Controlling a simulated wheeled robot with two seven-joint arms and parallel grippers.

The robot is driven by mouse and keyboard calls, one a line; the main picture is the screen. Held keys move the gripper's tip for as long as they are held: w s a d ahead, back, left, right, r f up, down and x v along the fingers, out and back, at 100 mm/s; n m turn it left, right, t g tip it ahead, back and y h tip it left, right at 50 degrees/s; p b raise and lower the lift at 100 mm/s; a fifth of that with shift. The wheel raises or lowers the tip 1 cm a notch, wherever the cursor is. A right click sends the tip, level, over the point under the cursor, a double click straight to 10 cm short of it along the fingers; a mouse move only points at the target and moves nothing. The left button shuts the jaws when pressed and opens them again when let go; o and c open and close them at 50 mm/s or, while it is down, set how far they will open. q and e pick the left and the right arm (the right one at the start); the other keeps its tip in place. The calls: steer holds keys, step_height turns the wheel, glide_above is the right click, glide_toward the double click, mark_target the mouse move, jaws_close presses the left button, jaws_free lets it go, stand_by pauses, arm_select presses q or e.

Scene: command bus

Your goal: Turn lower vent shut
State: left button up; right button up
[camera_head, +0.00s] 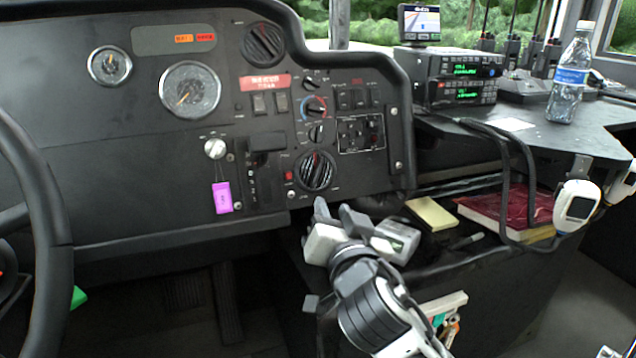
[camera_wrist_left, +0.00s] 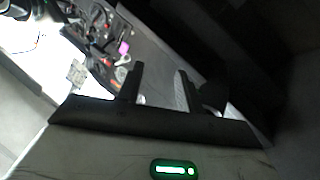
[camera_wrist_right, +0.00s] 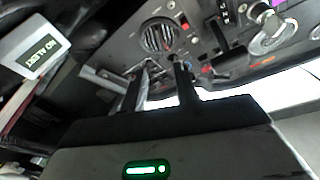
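The lower vent (camera_head: 316,171) is a round black louvred disc with a red mark, low on the right of the dashboard panel. Its slats look steeply slanted in the head view. It also shows in the right wrist view (camera_wrist_right: 157,37), beyond the fingertips. My right gripper (camera_head: 337,211) is open and empty, just below and right of the vent, apart from it. Its two fingers show spread in the right wrist view (camera_wrist_right: 160,73). My left gripper (camera_wrist_left: 158,72) is outside the head view. Its fingers are apart and empty in the left wrist view.
A similar upper vent (camera_head: 264,44) sits high on the panel. Knobs and switches lie between the vents. A pink tag (camera_head: 222,197) hangs from a key at left. A shelf with a red book (camera_head: 505,212) and yellow notepad (camera_head: 432,214) is right of my gripper.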

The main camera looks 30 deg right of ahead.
mark_target(318, 174)
steer(key=b+x, duration=0.1)
steer(key=x, duration=1)
steer(key=shift+w+b, duration=0.25)
steer(key=shift+b, duration=0.15)
steer(key=shift+w+d, duration=0.15)
steer(key=shift+w, duration=0.1)
steer(key=shift+w+d, duration=0.1)
steer(key=shift+w, duration=0.1)
arm_select(q)
steer(key=shift+w+d+r+t+h, duration=0.1)
steer(key=shift+w+r+t+h, duration=0.2)
steer(key=shift+r+t+h, duration=0.25)
arm_select(e)
jaws_close()
